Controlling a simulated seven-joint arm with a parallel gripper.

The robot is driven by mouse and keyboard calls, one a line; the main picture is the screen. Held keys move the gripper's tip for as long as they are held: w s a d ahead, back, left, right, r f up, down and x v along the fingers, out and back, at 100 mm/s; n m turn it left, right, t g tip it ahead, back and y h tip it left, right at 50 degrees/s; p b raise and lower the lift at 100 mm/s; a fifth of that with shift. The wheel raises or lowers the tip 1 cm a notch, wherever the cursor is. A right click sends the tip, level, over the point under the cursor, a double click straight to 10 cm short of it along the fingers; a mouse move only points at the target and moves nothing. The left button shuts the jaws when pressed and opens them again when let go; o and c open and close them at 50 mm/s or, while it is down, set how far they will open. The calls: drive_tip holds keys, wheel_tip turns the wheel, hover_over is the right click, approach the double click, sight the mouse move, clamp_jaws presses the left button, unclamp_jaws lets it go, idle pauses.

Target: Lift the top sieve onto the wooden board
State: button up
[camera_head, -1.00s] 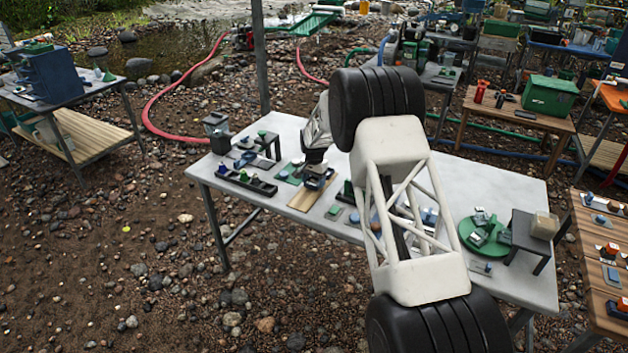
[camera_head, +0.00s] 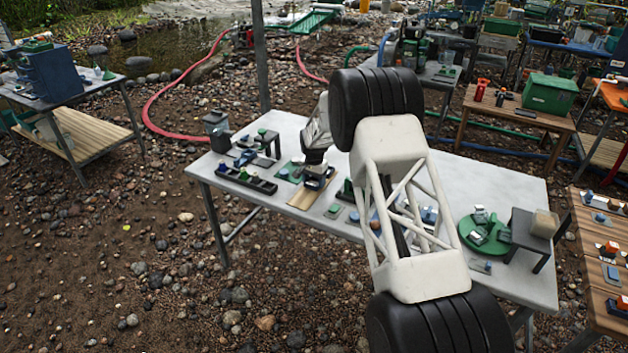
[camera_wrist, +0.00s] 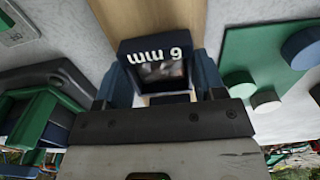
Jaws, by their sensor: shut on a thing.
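The top sieve (camera_wrist: 155,70) is a small dark blue square frame with mesh, marked "6 mm", which reads upside down in the wrist view. My gripper (camera_wrist: 162,84) is shut on it, with a finger at each side. The wooden board (camera_wrist: 150,18) shows as a pale brown strip beyond the sieve. In the head view my gripper (camera_head: 317,160) is low over the left half of the grey table, and the board (camera_head: 299,200) sticks out below it. I cannot tell whether the sieve touches the board.
A green plate (camera_wrist: 255,65) with round blue, green and white pieces lies to the right in the wrist view. A black tray (camera_head: 245,180) lies left of my gripper on the table (camera_head: 480,180). A round green tray (camera_head: 484,232) and a small dark stand (camera_head: 527,222) are at the right.

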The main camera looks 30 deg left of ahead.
idle(0.3)
drive_tip(key=o, duration=0.9)
drive_tip(key=shift+o, duration=0.2)
drive_tip(key=shift+r, duration=3.75)
